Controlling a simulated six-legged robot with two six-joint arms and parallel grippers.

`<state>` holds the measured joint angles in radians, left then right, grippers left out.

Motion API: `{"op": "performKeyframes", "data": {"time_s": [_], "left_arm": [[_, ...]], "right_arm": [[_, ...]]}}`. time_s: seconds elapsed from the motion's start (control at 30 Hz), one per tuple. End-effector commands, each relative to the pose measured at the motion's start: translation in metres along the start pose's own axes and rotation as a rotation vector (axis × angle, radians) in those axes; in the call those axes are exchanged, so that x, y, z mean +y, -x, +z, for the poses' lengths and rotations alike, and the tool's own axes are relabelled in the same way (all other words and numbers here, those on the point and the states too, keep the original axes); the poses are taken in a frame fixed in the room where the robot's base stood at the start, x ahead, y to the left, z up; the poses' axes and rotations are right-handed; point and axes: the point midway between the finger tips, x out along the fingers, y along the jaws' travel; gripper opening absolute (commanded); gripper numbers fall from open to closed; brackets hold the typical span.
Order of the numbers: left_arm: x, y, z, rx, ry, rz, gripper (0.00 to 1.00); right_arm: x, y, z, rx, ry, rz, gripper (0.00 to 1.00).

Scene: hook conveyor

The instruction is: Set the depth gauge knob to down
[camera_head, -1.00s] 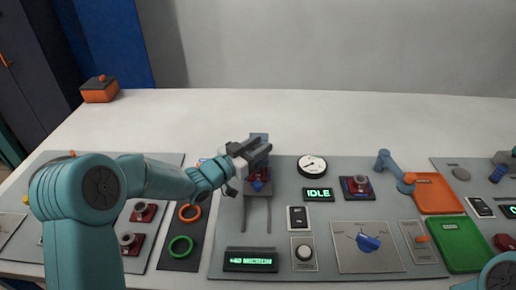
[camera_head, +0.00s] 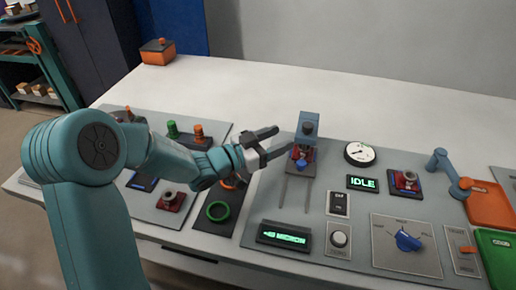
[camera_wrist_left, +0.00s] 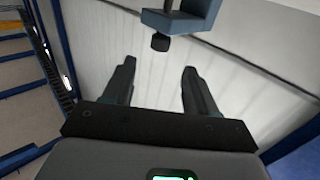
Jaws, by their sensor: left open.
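A blue-grey gauge stand (camera_head: 308,126) rises from the panel, with a red fixture and a small blue part (camera_head: 301,164) at its foot. I cannot tell which control is the depth gauge knob. A blue rotary knob (camera_head: 408,241) sits on a grey plate at the right, and a pale round knob (camera_head: 339,239) sits left of it. My left gripper (camera_head: 281,142) is open and empty, just left of the stand and apart from it. The left wrist view shows its open fingers (camera_wrist_left: 159,85), with a blue bracket and a dark round knob (camera_wrist_left: 160,42) beyond them. My right gripper is out of view.
A white dial (camera_head: 358,153) and an IDLE display (camera_head: 362,183) stand right of the stand. A MICRON display (camera_head: 283,235) lies at the panel front. A green ring (camera_head: 218,211) is below my left wrist.

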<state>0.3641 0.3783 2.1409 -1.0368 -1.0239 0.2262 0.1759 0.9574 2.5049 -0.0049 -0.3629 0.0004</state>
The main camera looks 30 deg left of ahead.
Motion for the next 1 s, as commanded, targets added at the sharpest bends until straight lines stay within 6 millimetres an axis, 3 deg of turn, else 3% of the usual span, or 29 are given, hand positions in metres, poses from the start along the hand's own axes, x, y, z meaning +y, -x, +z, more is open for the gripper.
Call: {"op": "performKeyframes", "data": {"time_s": [0.1,0.3,1.0], "left_arm": [[-0.001,0.029,0.001,-0.001,0.0,-0.005,0.57],[0.0,0.056,0.001,-0.002,0.0,-0.001,0.57],[0.0,0.061,0.001,-0.001,0.001,0.001,0.57]], "right_arm": [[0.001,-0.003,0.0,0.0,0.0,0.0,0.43],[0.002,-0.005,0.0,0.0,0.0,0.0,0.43],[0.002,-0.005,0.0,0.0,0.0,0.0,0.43]]}}
